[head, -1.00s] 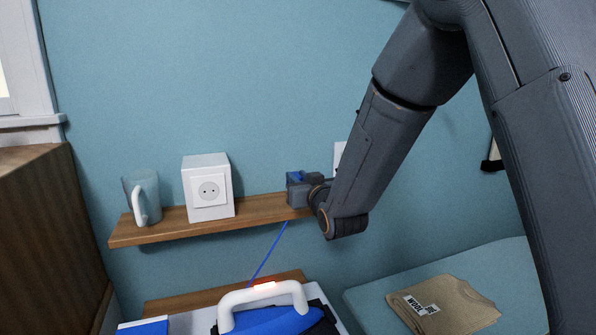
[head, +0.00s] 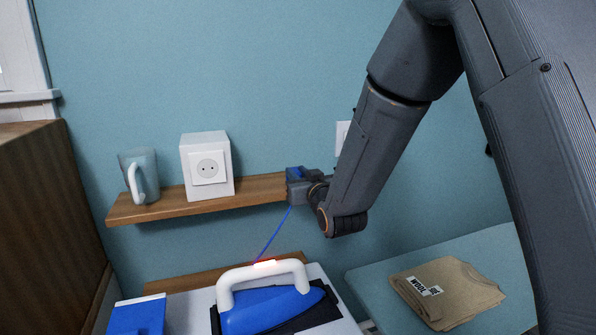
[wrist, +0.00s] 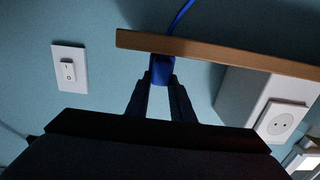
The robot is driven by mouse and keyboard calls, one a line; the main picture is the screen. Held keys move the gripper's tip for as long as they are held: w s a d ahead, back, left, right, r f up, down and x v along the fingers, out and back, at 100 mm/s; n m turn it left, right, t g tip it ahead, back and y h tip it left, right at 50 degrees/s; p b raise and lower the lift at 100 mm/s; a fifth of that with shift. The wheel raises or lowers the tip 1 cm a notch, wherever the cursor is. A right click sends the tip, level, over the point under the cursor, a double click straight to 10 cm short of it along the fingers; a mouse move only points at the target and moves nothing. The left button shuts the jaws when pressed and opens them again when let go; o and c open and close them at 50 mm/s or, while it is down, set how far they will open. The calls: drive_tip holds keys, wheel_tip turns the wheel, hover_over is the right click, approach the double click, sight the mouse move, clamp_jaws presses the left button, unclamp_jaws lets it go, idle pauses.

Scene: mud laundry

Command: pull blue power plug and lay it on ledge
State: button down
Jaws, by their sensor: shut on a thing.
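My gripper (head: 298,187) is at the right end of the wooden ledge (head: 245,190) and shut on the blue plug (head: 295,172). In the wrist view the plug (wrist: 162,70) sits between the two fingertips (wrist: 161,80) and overlaps the ledge edge (wrist: 240,58). I cannot tell whether it touches the ledge. A thin blue cord (head: 272,235) hangs from it toward the iron. The white socket box (head: 208,165) stands on the ledge, its socket face (wrist: 281,123) empty, apart from my gripper.
A pale mug (head: 140,178) stands at the ledge's left end. A blue iron (head: 268,312) with a white handle is below. A folded tan shirt (head: 455,300) lies at lower right. A wall switch (wrist: 69,70) is near my gripper. The ledge between box and gripper is clear.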

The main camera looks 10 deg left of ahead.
drive_tip(key=shift+f, duration=0.1)
drive_tip(key=c, duration=1.5)
unclamp_jaws()
drive_tip(key=shift+o, duration=0.2)
drive_tip(key=b+v, duration=0.2)
drive_tip(key=v, duration=0.5)
drive_tip(key=shift+s+d+b, duration=0.15)
drive_tip(key=shift+s+b, duration=0.2)
drive_tip(key=shift+d, duration=0.1)
